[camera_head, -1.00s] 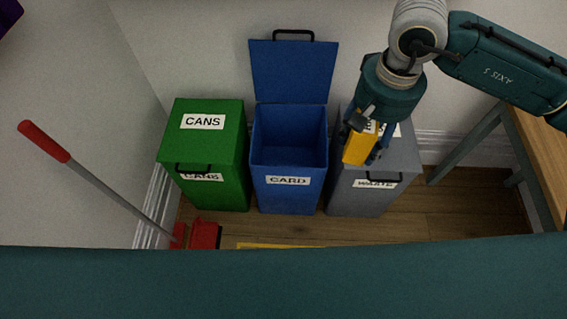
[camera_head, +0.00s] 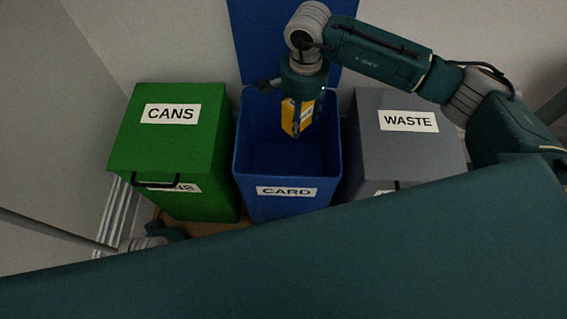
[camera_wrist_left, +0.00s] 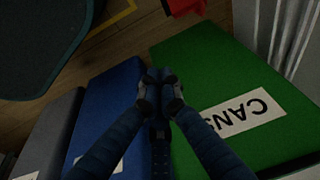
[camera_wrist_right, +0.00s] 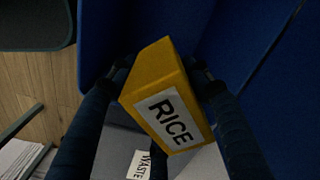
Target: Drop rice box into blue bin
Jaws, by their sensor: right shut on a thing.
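The yellow rice box (camera_head: 297,116) is held by my right gripper (camera_head: 299,118), above the open top of the blue bin (camera_head: 287,170). In the right wrist view the box (camera_wrist_right: 165,98), labelled RICE, sits tilted between the two fingers of the right gripper (camera_wrist_right: 157,82). The blue bin, labelled CARD, has its lid raised at the back, and its visible inside looks empty. My left gripper (camera_wrist_left: 159,88) has its fingertips together with nothing between them, near the green and blue bins.
A green CANS bin (camera_head: 172,150) with its lid down stands left of the blue bin. A grey WASTE bin (camera_head: 405,150), also closed, stands to the right. A red object (camera_wrist_left: 184,6) lies on the floor in the left wrist view.

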